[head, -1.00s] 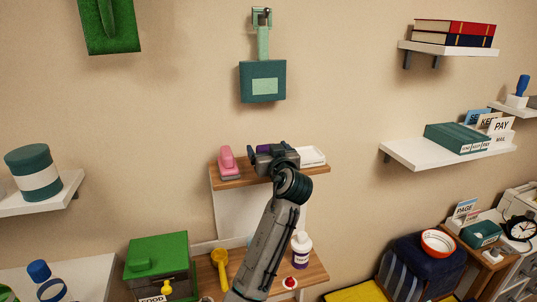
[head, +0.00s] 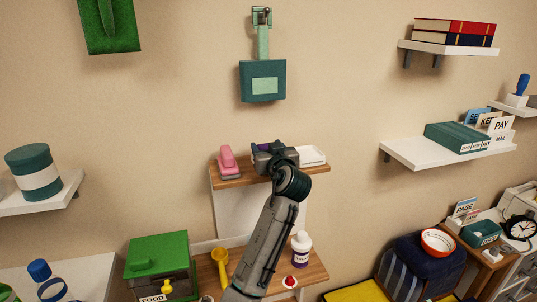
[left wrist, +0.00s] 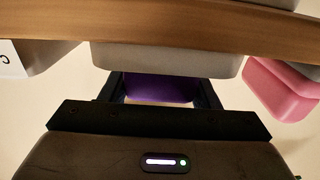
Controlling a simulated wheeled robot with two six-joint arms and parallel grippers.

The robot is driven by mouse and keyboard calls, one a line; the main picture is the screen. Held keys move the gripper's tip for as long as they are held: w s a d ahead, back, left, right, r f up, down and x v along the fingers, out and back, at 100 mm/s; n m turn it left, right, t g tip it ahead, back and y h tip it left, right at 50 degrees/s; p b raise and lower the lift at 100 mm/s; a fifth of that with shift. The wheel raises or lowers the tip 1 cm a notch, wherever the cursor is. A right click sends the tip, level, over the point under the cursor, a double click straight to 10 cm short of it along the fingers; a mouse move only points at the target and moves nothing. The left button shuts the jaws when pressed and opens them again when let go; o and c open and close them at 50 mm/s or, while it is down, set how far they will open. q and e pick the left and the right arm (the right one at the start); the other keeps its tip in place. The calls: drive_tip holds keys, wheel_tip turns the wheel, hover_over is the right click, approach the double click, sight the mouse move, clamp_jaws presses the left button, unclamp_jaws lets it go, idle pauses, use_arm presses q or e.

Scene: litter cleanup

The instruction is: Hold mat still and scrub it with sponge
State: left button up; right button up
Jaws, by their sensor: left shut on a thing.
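My left gripper (head: 264,152) is at the small wooden wall shelf, and it is shut on a purple block (left wrist: 160,88), which may be the sponge. In the left wrist view the block sits between the two dark fingers, partly hidden behind a grey holder (left wrist: 165,58). In the head view only a little purple shows at the fingers. A yellow flat thing (head: 355,292) at the bottom edge may be the mat; it is cut off by the frame. My right gripper is not in view.
On the wooden shelf (head: 228,182), a pink object (head: 228,162) stands left of my gripper and a white tray (head: 311,156) right of it. Below are a white bottle (head: 301,248), a yellow scoop (head: 220,265) and a green-lidded bin (head: 158,256).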

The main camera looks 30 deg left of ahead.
use_arm(q)
drive_tip(key=shift+r+p, duration=1.3)
drive_tip(key=shift+r, duration=1.15)
